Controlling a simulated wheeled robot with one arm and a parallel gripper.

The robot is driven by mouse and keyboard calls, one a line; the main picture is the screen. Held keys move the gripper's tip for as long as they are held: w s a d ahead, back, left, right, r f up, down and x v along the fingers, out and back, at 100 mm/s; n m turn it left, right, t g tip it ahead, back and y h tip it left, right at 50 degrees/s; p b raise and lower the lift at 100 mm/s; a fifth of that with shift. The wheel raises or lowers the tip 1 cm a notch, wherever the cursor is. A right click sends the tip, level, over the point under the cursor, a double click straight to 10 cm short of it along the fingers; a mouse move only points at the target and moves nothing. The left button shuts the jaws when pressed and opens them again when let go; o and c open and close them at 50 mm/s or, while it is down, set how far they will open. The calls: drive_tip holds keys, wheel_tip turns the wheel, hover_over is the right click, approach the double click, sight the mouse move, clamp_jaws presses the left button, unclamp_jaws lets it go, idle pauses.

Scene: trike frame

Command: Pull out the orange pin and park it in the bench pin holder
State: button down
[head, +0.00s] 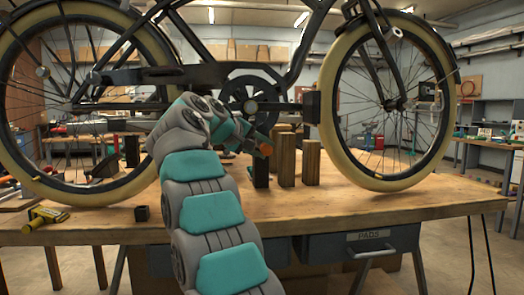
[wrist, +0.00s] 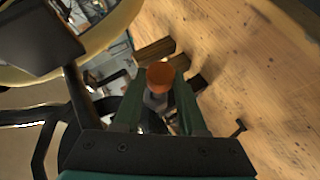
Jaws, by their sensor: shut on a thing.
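The orange pin (wrist: 160,75) shows in the wrist view as a round orange head with a grey part below it, between the two green fingers of my gripper (wrist: 160,100). My gripper is shut on it. In the head view a small orange end (head: 266,149) shows at the tip of my gripper (head: 258,142), above the bench and in front of the trike frame (head: 190,75). I cannot tell whether the pin's far end is in anything.
The wooden bench (head: 390,200) carries upright wooden blocks (head: 312,163) and a black block (head: 261,172) close to my gripper. Two big wheels (head: 385,100) stand either side. A yellow tool (head: 42,216) lies at the left front edge. The right front of the bench is clear.

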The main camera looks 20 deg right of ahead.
drive_tip(key=shift+s+a+f+b, duration=0.1)
drive_tip(key=shift+s+a+b, duration=0.05)
drive_tip(key=shift+s+b, duration=0.4)
drive_tip(key=shift+s+a+b, duration=0.15)
drive_tip(key=shift+s+b, duration=0.15)
drive_tip(key=shift+s, duration=0.4)
